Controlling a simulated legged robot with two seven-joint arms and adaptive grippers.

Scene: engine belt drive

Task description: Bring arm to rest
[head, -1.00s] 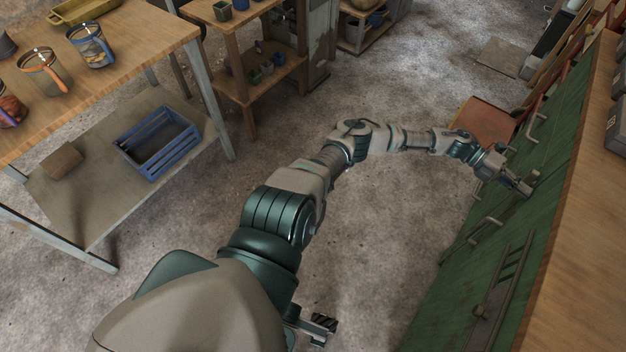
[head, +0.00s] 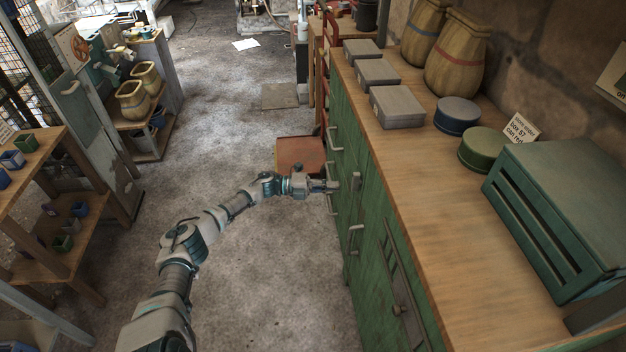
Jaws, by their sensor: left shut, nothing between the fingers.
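My left arm stretches from the bottom left up to the green cabinet (head: 375,240). My left gripper (head: 331,186) is at its far end, shut and empty. It is at the cabinet's front, among the metal bar handles, close to an upright handle (head: 356,182). I cannot tell whether the fingers touch the cabinet front. My right gripper is not in view.
A reddish-brown board or box (head: 300,155) lies just beyond my left gripper. The wooden countertop (head: 425,205) carries grey boxes (head: 397,106), round tins, vases and a green bread box (head: 560,215). Shelves (head: 68,215) stand at left. The concrete floor (head: 265,270) between is mostly clear.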

